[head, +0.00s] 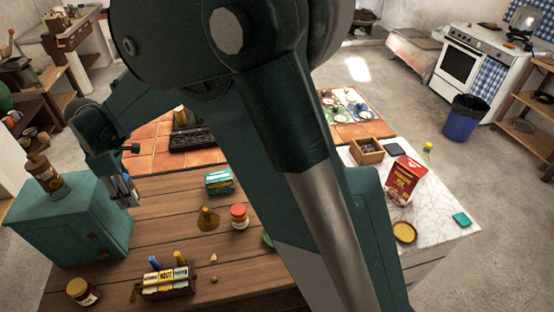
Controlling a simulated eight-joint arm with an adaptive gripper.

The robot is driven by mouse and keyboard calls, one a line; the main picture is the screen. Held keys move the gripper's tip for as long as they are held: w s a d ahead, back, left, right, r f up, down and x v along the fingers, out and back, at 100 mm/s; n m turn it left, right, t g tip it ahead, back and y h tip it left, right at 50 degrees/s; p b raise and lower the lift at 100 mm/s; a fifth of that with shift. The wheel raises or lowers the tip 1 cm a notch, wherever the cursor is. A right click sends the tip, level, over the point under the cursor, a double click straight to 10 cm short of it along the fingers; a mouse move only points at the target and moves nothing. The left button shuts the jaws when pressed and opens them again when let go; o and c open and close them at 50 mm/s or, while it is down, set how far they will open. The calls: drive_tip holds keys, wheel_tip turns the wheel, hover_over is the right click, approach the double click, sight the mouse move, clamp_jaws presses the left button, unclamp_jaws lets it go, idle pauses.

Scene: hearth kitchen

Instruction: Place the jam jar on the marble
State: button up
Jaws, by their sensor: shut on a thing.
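My gripper (129,203) points down at the left, above the wooden counter and just right of the teal cabinet. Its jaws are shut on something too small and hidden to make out. A red-lidded jar with a pale label (239,217) stands on the wood right of the gripper. A dark jar with a yellowish lid and a label (83,291) sits at the front left. I cannot tell which of these is the jam jar. The white veined marble top (436,212) is at the right, partly hidden by my arm.
A teal box (219,181) and a labelled crate (166,281) stand on the wood. The marble holds a red packet (403,180), a wooden box (366,151), a yellow dish (404,232) and a teal item (462,219).

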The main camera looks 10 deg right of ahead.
drive_tip(key=shift+r, duration=0.95)
drive_tip(key=w+d+m, duration=0.1)
drive_tip(key=w+d, duration=0.4)
drive_tip(key=d, duration=0.4)
drive_tip(key=w+d+m, duration=0.2)
drive_tip(key=w+d, duration=0.4)
drive_tip(key=d, duration=0.4)
drive_tip(key=w+d+m, duration=0.1)
drive_tip(key=w+d, duration=0.4)
drive_tip(key=d, duration=0.4)
drive_tip(key=w+d+m, duration=0.2)
drive_tip(key=d, duration=1.4)
drive_tip(key=w+d+m, duration=0.2)
drive_tip(key=d+m, duration=0.1)
drive_tip(key=d, duration=1.4)
drive_tip(key=s+d+m, duration=0.1)
drive_tip(key=s+d, duration=0.2)
drive_tip(key=d, duration=0.7)
drive_tip(key=s+d+m, duration=0.2)
drive_tip(key=s+d, duration=0.1)
drive_tip(key=d, duration=0.7)
drive_tip(key=s+d+m, duration=0.1)
drive_tip(key=s+d, duration=0.2)
drive_tip(key=d, duration=0.8)
drive_tip(key=s+d+m, duration=0.4)
drive_tip(key=s+d, duration=1.5)
drive_tip(key=d, duration=0.5)
wheel_tip(320, 180, down, 11)
drive_tip(key=shift+f, duration=0.2)
